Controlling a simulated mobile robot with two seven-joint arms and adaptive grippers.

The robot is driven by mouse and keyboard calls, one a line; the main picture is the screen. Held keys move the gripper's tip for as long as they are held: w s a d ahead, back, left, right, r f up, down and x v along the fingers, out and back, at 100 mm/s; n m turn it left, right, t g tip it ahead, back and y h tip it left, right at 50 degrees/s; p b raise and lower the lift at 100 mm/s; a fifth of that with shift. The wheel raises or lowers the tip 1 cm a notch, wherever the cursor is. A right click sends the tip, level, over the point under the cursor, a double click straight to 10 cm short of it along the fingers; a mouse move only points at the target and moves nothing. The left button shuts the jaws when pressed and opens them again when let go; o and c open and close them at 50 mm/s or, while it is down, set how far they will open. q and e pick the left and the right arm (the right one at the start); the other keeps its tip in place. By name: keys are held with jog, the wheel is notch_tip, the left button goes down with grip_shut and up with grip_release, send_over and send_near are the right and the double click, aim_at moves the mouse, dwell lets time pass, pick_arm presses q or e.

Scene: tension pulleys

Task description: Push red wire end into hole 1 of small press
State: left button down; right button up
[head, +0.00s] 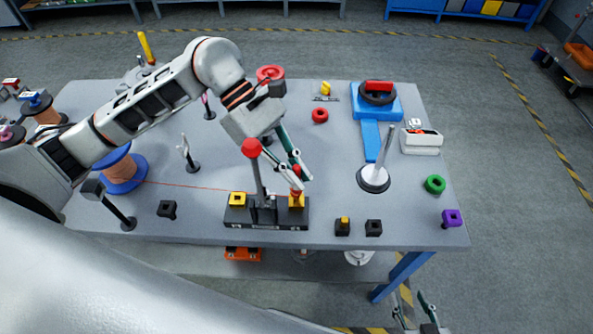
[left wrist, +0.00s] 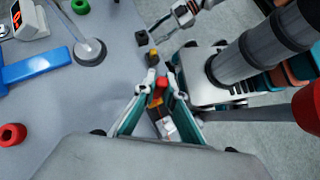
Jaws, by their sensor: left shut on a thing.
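The small press (head: 266,219) is a black base near the table's front edge, with a lever topped by a red ball (head: 251,148). A yellow block (head: 237,199) sits at its left end and another (head: 297,202) at its right end. A thin red wire (head: 190,186) runs from the blue-flanged spool (head: 123,187) toward the press. My left gripper (head: 297,178) is over the press's right end, shut on a small red piece, likely the red wire end (left wrist: 161,84). The fingers hide whether it touches the hole. My right gripper (head: 415,306) is open and empty below the table edge.
Black blocks (head: 373,228) stand right of the press, one (head: 343,227) with a yellow top. A grey post on a round base (head: 373,180), a blue stand (head: 371,140) and a green ring (head: 435,184) are further right. A small black block (head: 167,209) lies left of the press.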

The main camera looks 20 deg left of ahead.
pick_arm(q)
jog(key=shift+f+b, duration=0.75)
jog(key=shift+f, duration=0.25)
pick_arm(e)
jog(key=shift+s+f, duration=0.25)
jog(key=shift+f, duration=0.35)
jog(key=shift+s+f, duration=0.2)
jog(key=shift+f, duration=0.35)
dwell(0.6)
pick_arm(q)
jog(key=c, duration=2)
grip_release()
jog(key=shift+c, duration=0.2)
jog(key=o, duration=0.4)
jog(key=shift+c, duration=0.2)
jog(key=v, duration=0.7)
pick_arm(e)
jog(key=shift+w+r, duration=0.1)
jog(key=shift+r, duration=0.1)
pick_arm(q)
jog(key=shift+r, duration=0.1)
